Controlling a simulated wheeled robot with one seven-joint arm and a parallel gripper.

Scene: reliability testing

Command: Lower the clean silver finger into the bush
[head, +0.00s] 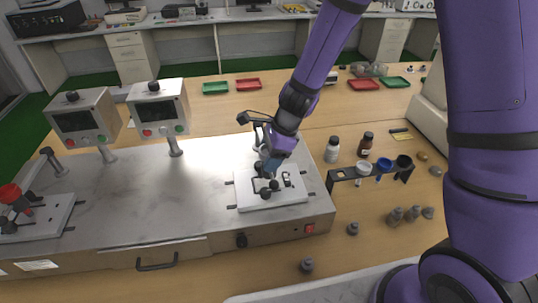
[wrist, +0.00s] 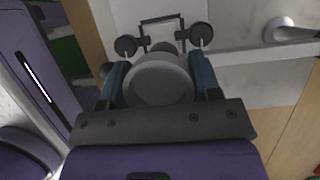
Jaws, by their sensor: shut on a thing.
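My gripper (head: 268,166) is over the white fixture plate (head: 297,193) on the bench top, pointing down. In the wrist view my gripper (wrist: 159,78) has its two blue fingers shut on both sides of a round grey metal part (wrist: 155,86), which I take for the silver finger. Its lower end is hidden, so I cannot tell whether it touches the bush. The bush is hidden under the gripper and the held part. Black knobs (wrist: 201,35) of the fixture show just beyond the held part.
Two display boxes (head: 160,112) stand on the bench to the left. A black rack with cups (head: 385,164), bottles (head: 332,149) and several small grey parts (head: 395,216) are on the right. Red and green trays (head: 248,84) lie behind.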

